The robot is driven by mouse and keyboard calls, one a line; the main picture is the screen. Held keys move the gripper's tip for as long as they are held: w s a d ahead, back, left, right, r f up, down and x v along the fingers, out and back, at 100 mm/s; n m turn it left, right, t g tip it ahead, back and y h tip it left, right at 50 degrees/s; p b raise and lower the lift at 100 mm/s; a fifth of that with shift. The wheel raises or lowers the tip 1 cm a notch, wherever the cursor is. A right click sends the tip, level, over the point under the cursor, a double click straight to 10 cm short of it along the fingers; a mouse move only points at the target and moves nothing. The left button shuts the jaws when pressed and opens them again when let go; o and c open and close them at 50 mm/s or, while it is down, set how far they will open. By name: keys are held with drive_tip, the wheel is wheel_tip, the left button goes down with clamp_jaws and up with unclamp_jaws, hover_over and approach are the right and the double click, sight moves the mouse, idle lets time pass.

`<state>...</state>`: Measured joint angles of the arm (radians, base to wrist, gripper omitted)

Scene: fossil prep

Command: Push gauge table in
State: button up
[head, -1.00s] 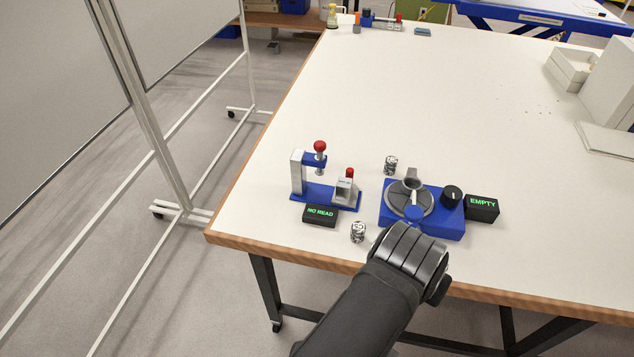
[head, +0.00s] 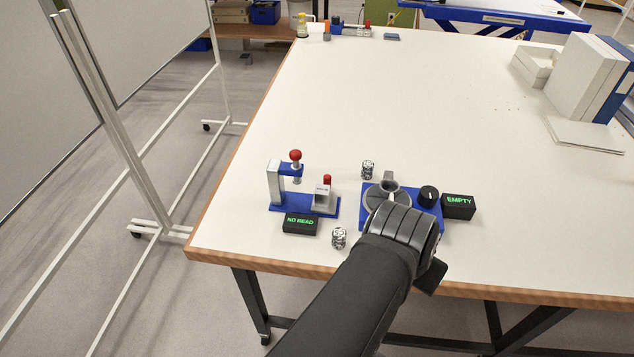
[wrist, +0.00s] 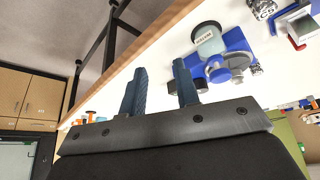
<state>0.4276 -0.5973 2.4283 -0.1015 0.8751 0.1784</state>
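The gauge is a blue base (head: 290,207) with a silver post, a red-knobbed plunger (head: 296,166) and, at its right end, a grey block (head: 323,197) with a red knob, which looks like the gauge table. The block sits to the right of the plunger, not under it. The gauge's display (head: 300,223) reads NO READ. My gripper (wrist: 160,66) is open, with its two fingers apart and nothing between them. In the head view my dark wrist hides the fingers, right of the gauge and over the front of the blue dial unit.
The blue dial unit (head: 372,207) has a round grey plate, a black knob (head: 428,196) and a display (head: 458,206) reading EMPTY. Two small patterned pieces stand at the dial unit's back left (head: 368,169) and beside the gauge display (head: 339,238).

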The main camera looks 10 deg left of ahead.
drive_tip(key=w+d+r+m+g+h, duration=0.2)
drive_tip(key=w+d+m, duration=0.2)
drive_tip(key=w+d, duration=0.3)
wheel_tip(320, 180, up, 3)
drive_tip(key=m+g+y, duration=0.2)
drive_tip(key=y, duration=0.3)
hover_over(327, 176)
wheel_tip(327, 176, down, 17)
drive_tip(key=shift+c, duration=0.2)
clamp_jaws()
